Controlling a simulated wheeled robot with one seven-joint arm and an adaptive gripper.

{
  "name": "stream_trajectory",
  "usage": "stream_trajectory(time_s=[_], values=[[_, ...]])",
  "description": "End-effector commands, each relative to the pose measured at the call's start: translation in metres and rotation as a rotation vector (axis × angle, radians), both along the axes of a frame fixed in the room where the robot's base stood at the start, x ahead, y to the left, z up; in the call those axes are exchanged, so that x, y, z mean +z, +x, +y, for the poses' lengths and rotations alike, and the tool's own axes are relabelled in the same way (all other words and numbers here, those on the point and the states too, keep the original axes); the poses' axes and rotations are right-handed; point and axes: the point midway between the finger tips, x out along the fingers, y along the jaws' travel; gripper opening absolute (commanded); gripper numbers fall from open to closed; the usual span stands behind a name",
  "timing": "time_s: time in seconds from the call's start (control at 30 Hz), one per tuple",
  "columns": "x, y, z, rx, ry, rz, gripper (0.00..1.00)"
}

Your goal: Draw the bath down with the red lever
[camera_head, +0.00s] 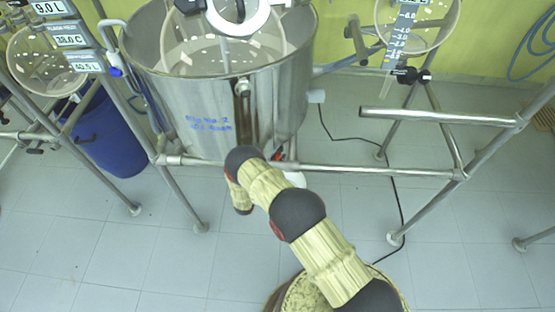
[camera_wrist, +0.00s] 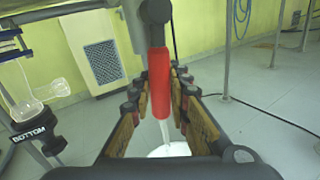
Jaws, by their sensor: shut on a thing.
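The steel bath (camera_head: 215,105) stands in a tube frame, with a round glass vessel (camera_head: 225,55) inside it and blue writing on its wall. The red lever (camera_wrist: 159,75) hangs roughly upright in the wrist view. My gripper (camera_wrist: 160,98) has its fingers on both sides of the lever's lower part and is shut on it. A thin pale streak (camera_wrist: 165,131) shows below the lever, above a white round thing (camera_wrist: 170,150); I cannot tell whether it is flowing liquid. In the head view my arm hides the gripper and most of the lever.
A horizontal frame bar (camera_head: 375,170) runs in front of the bath. A blue barrel (camera_head: 110,135) stands at left. Other glass vessels hang at left (camera_head: 45,65) and right (camera_head: 420,25). A black cable (camera_head: 397,200) lies on the tiled floor. Open floor lies at front left.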

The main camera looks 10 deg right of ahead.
Motion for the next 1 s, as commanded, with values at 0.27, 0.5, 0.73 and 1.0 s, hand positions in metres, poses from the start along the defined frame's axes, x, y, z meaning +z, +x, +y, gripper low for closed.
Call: stream_trajectory(time_s=[0.27,0.5,0.73,1.0], values=[[-0.0001,-0.0002,-0.0001,0.000,0.000,0.000,0.00],[-0.0002,-0.0003,0.0000,0.000,-0.001,0.001,0.00],[0.0000,-0.0002,0.0004,0.000,0.004,-0.001,0.00],[0.0024,0.0022,0.0074,0.001,0.083,-0.027,0.00]])
